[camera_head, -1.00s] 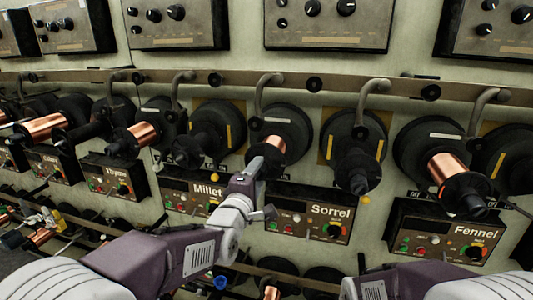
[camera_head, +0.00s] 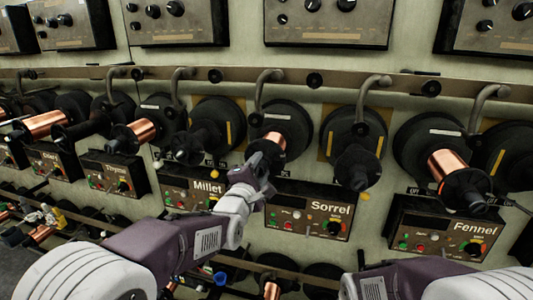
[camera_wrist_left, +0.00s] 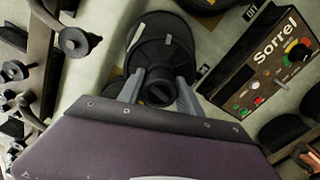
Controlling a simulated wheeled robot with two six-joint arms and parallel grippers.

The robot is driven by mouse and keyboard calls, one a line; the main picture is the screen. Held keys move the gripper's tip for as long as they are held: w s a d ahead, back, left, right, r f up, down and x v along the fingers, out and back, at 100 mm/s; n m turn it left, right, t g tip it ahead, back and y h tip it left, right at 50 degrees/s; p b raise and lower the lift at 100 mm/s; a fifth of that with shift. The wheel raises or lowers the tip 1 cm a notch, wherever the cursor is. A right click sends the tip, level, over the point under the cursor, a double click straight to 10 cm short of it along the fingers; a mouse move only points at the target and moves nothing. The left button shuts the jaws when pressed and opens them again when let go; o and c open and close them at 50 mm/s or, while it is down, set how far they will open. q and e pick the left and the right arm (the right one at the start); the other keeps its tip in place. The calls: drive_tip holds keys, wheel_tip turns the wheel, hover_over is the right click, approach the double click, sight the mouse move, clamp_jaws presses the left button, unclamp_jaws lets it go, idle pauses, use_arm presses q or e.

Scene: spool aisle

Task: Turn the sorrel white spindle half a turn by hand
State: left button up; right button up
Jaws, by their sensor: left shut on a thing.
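The Sorrel panel (camera_head: 308,209) carries two spindles above it. The left one, the white spindle (camera_head: 284,122), has a black flange with a white mark and some copper winding. The right one (camera_head: 357,162) has yellow marks. My left gripper (camera_head: 262,163) is at the front end of the white spindle and hides that end in the head view. In the left wrist view, the two grey fingers (camera_wrist_left: 159,82) stand on either side of the spindle's dark end knob (camera_wrist_left: 157,94), shut on it. The flange (camera_wrist_left: 176,28) shows behind. My right gripper is out of view.
Curved hooks (camera_head: 262,84) hang over the spindles from a long rail (camera_head: 230,77). Neighbouring spindles stand close on both sides, with copper on the Fennel one (camera_head: 447,165). The Millet (camera_head: 190,190) and Fennel (camera_head: 450,229) panels flank Sorrel.

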use_arm(q)
drive_tip(key=n, duration=1.2)
drive_tip(key=o, duration=1.5)
drive_tip(key=shift+c, duration=0.2)
drive_tip(key=shift+s, duration=0.1)
